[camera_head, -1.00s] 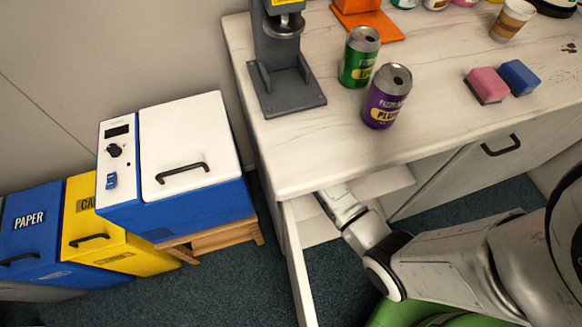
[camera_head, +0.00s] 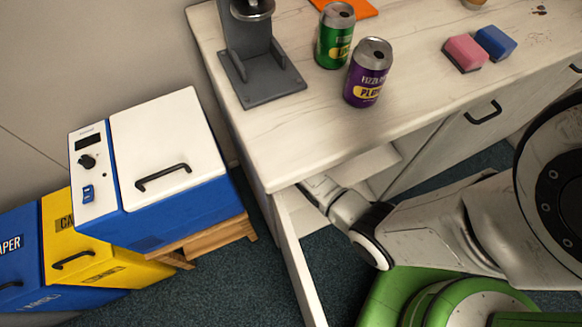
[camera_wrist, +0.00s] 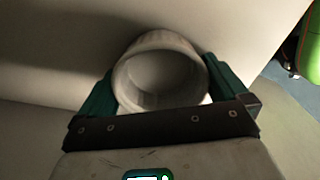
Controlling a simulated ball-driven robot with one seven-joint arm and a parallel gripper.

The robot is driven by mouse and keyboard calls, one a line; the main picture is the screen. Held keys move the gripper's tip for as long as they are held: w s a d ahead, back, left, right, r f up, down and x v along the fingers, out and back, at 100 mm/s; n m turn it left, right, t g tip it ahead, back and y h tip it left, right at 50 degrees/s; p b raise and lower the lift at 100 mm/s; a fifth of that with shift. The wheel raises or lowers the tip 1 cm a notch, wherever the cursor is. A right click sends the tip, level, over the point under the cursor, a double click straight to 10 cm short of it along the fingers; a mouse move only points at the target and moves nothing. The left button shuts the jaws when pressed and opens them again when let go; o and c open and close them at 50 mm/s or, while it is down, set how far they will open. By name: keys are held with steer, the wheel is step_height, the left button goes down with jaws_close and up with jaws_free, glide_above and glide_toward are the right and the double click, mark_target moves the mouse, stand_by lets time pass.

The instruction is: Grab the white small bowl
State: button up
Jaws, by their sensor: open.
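A white small bowl (camera_wrist: 160,76) shows in the wrist view, lying on its side or tilted so that its round opening faces my wrist camera. My gripper (camera_wrist: 160,92) is open, with one green finger on each side of the bowl. The fingers are close to the bowl's sides; I cannot tell whether they touch it. In the head view my arm reaches under the counter into the open cabinet (camera_head: 290,254). The bowl and my gripper's fingertips are hidden there.
The counter (camera_head: 320,130) overhangs my arm, and the cabinet's open door stands left of it. On the counter are a purple can (camera_head: 368,75), a green can (camera_head: 334,38), a grey stand (camera_head: 262,75), and pink (camera_head: 465,52) and blue (camera_head: 495,43) blocks. A blue-and-white box (camera_head: 150,170) stands at left.

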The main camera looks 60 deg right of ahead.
steer(key=shift+c, duration=0.3)
steer(key=c, duration=0.7)
steer(key=shift+r, duration=0.1)
